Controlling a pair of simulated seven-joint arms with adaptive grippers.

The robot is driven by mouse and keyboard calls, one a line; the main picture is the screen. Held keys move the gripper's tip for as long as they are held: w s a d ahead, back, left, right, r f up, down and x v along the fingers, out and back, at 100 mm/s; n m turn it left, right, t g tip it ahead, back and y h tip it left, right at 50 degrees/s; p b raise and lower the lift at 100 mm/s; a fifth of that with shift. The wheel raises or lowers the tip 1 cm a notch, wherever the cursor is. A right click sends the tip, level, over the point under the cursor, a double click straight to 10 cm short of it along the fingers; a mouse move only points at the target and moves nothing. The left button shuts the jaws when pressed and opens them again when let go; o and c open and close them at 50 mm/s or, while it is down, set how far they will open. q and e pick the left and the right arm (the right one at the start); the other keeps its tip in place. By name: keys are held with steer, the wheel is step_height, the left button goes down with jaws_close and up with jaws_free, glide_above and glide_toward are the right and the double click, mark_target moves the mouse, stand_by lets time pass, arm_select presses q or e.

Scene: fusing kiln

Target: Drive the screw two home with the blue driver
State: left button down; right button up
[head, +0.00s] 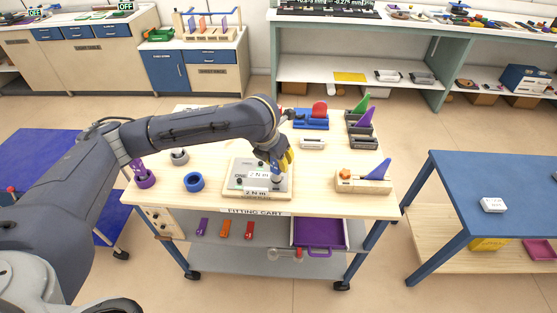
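The light grey plate (232,188) lies on the wooden top of the fitting cart, with the word ONE and two 2 N m labels on it. A small dark screw head (239,182) shows near ONE. My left gripper (277,174) points down over the right part of the plate. A small bluish piece shows at its tip, but I cannot tell whether this is the blue driver or part of the gripper. The gripper and arm cover that part of the plate, and I cannot make out screw two. My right gripper is not in view.
A blue ring (194,182) and a purple holder (146,179) stand left of the plate. A wooden block (362,184) with a blue fin stands right. Behind are a blue stand (311,121) with a red piece and dark holders (362,142).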

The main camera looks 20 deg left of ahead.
arm_select(q)
steer(key=shift+f, duration=1.1)
stand_by(2.8)
steer(key=shift+r, duration=0.15)
steer(key=shift+r, duration=2.45)
steer(key=shift+r, duration=0.1)
